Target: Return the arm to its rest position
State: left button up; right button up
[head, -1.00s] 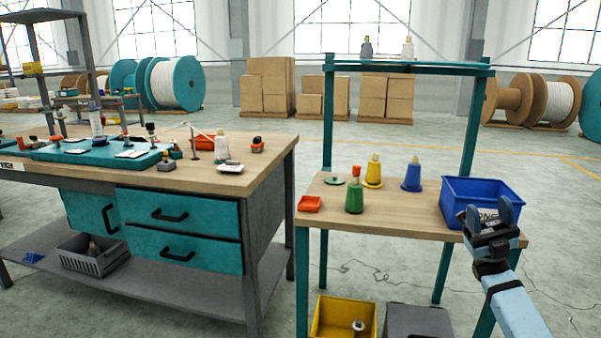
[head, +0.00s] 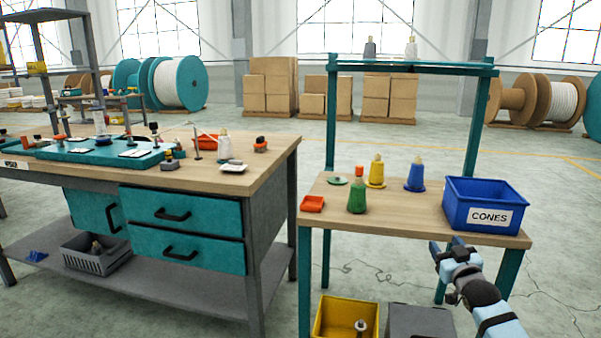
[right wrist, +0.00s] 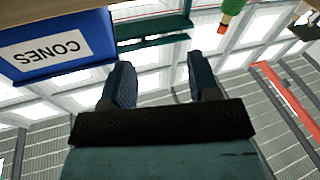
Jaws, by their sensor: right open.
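My right gripper (head: 451,250) is open and empty, low in front of the small table's front edge, below the blue bin. In the right wrist view its two fingers (right wrist: 160,85) stand wide apart with nothing between them. The blue bin (head: 482,203) labelled CONES stands at the right end of the small table; it also shows in the right wrist view (right wrist: 20,70). My left gripper is not in view.
A yellow crate (head: 335,318) sits below. A workbench (head: 262,182) with drawers stands left. The floor right of the small table is mostly clear.

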jog(key=s+a+f+n+y, duration=0.1)
jog(key=s+a+f+y, duration=0.3)
jog(key=s+a, duration=0.65)
jog(key=s+a+g+y, duration=0.1)
jog(key=s+a, duration=0.5)
jog(key=s, duration=0.5)
jog(key=s+a+g+y, duration=0.1)
jog(key=s+a+y, duration=0.1)
jog(key=s+a, duration=0.65)
jog(key=s+r+m+p, duration=0.1)
jog(key=s+r, duration=0.2)
jog(key=s, duration=0.3)
jog(key=s+r+p, duration=0.1)
jog(key=s+r, duration=0.2)
jog(key=s, duration=0.2)
pick_arm(q)
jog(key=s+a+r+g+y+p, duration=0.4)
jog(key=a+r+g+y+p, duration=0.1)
jog(key=p, duration=2.9)
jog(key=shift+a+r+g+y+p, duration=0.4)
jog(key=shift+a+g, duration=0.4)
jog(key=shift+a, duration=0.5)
pick_arm(e)
jog(key=s+d+r+g+h, duration=0.4)
jog(key=d+g+h, duration=0.1)
jog(key=d+g, duration=0.1)
jog(key=shift+d, duration=0.8)
